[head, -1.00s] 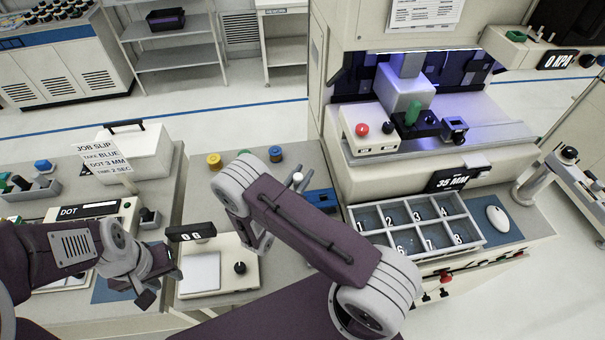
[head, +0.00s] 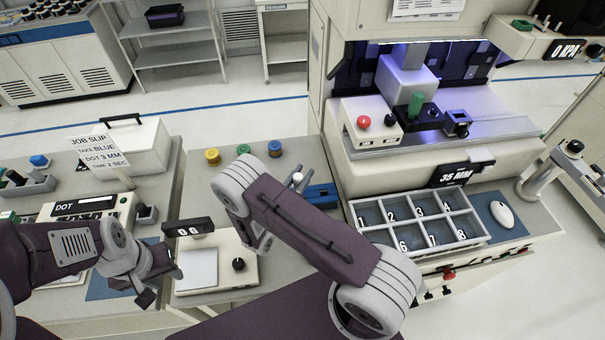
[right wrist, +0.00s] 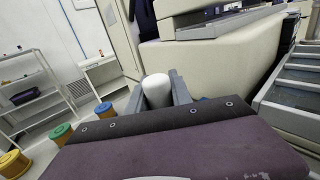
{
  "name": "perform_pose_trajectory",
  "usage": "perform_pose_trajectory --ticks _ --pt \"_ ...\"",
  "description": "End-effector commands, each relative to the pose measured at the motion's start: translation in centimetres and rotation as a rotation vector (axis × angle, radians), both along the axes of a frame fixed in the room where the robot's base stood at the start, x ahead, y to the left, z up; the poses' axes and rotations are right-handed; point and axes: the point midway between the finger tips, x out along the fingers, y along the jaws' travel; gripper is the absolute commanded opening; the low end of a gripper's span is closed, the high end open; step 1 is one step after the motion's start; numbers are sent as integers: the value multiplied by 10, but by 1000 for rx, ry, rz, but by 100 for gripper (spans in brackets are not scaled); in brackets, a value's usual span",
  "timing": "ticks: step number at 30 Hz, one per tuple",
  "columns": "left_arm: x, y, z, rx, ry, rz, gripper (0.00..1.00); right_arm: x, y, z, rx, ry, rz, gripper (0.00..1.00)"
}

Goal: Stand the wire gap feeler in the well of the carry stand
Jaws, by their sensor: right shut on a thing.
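My right gripper (head: 297,181) is mostly hidden behind my own forearm in the head view. In the right wrist view its grey jaws (right wrist: 160,92) are shut on a white, round-topped cylinder (right wrist: 157,88), apparently the wire gap feeler's handle. Its white top also shows in the head view (head: 298,177); its lower end is hidden. A blue block (head: 322,195) is just right of it. A dark blue holder with a square opening (head: 457,122) stands on the machine's ledge. I cannot tell which is the carry stand. My left gripper (head: 160,285) is open and empty at lower left.
A numbered compartment tray (head: 484,237) lies right of my right arm, with a mouse (head: 502,214) beyond it. Yellow (head: 212,156), green (head: 244,150) and blue (head: 274,148) capped pots stand behind the arm. A display unit (head: 190,228) and a scale-like box (head: 238,266) sit between the arms.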

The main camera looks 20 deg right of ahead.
Motion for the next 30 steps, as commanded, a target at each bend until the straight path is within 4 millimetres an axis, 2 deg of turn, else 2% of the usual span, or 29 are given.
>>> perform_pose_trajectory --ticks 7,21,22,24,30 --pt "0 0 -8 0 0 0 36 0 0 -9 0 0 0 0" --pt "0 0 -8 0 0 0 36 0 0 -9 0 0 0 0" --pt "0 0 -8 0 0 0 36 0 0 -9 0 0 0 31" --pt "0 0 -8 0 0 0 36 0 0 -9 0 0 0 51" --pt "0 0 -8 0 0 0 36 0 0 -9 0 0 0 51"
